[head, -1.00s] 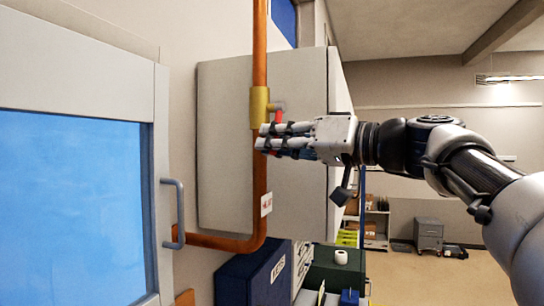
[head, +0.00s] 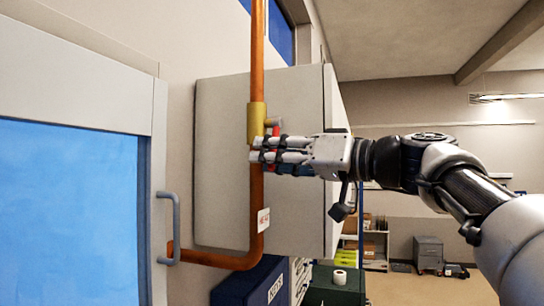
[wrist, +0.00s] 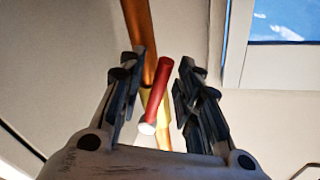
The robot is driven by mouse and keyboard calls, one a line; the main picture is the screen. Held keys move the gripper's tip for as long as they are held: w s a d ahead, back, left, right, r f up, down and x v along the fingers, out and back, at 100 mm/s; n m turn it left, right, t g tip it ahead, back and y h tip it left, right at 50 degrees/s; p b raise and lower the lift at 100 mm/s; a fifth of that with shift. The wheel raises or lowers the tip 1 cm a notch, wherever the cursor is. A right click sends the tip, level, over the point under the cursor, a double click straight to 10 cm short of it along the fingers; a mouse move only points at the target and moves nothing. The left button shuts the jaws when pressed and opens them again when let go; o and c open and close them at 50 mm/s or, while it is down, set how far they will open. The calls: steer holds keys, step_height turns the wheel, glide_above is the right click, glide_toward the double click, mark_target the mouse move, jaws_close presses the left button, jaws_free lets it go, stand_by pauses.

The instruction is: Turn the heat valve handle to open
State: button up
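The heat valve has a brass body (head: 256,122) on a vertical copper pipe (head: 258,60). Its red handle (head: 276,130) shows just above my gripper's fingers in the head view; the lower part is hidden behind them. My gripper (head: 253,149) reaches in from the right, level, with its fingers in front of the pipe just below the brass body. In the wrist view, the red handle (wrist: 159,88) stands between the two spread fingers of my gripper (wrist: 160,75), with a visible gap on each side. A pale end of the valve (wrist: 147,128) shows below the handle.
A pale wall cabinet (head: 225,200) stands close behind the pipe and my fingers. A white tag with red lettering (head: 263,219) hangs on the pipe lower down. A blue-paned door with a grey handle (head: 176,220) is at left. Dark bins (head: 245,285) stand below.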

steer(key=v, duration=1.2)
